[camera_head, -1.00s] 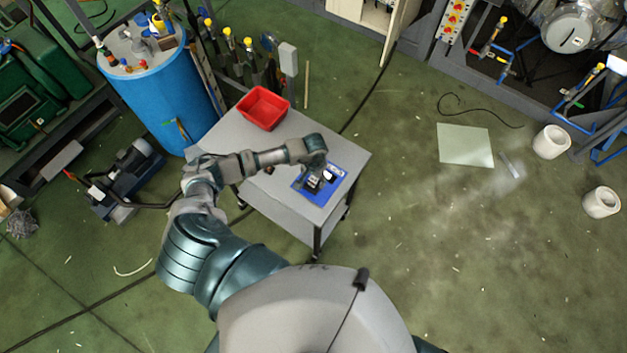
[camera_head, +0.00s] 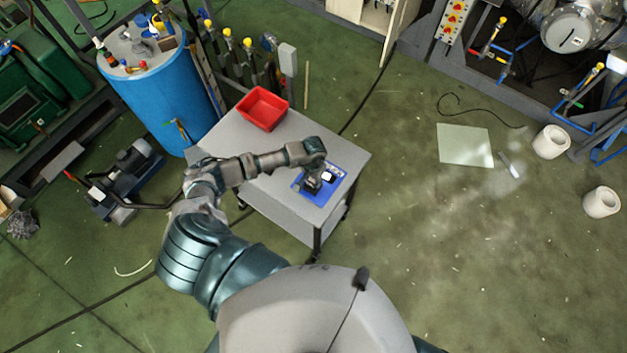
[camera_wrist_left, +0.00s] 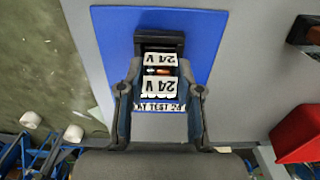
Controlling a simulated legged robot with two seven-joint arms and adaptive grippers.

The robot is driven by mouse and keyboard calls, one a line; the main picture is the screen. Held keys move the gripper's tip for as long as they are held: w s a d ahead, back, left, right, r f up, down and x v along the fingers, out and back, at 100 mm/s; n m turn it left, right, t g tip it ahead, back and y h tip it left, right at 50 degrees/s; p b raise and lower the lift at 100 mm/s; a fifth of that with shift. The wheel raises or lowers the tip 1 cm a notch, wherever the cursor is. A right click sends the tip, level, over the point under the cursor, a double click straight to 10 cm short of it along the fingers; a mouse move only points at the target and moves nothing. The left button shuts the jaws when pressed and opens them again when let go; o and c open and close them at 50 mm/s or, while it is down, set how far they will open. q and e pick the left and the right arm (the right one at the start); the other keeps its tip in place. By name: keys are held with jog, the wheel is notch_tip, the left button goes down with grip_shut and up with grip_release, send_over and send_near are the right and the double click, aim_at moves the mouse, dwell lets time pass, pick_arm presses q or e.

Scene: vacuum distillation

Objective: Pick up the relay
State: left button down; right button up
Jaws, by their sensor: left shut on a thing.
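The relay (camera_wrist_left: 160,86) is dark with white "24 V" labels. It sits between the fingers of my left gripper (camera_wrist_left: 161,92) in the left wrist view, which are shut on its sides. A second "24 V" label and a black block (camera_wrist_left: 159,40) show just beyond; I cannot tell whether they are a separate piece. The blue mat (camera_wrist_left: 205,50) lies beneath, with a partly hidden printed strip. In the head view my left gripper (camera_head: 312,183) points down over the blue mat (camera_head: 322,199), largely covering the relay. My right gripper is not in view.
The grey cart top (camera_head: 225,140) carries the mat and a red bin (camera_head: 263,108) at its far side. A blue drum (camera_head: 165,100) stands left of the cart. Open floor lies to the right, with white rolls (camera_head: 551,142) and a pale sheet (camera_head: 465,145).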

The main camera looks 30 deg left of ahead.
aim_at(312, 181)
pick_arm(q)
jog(key=r, duration=0.1)
jog(key=r+b, duration=0.1)
jog(key=r, duration=0.1)
jog(key=shift+s+r, duration=0.1)
jog(key=shift+s, duration=0.3)
jog(key=s+d+r+b, duration=0.1)
jog(key=s+d+b, duration=0.2)
jog(key=s, duration=1.1)
jog(key=shift+s+d+r, duration=0.3)
jog(key=shift+s+d, duration=0.05)
jog(key=shift+s, duration=0.05)
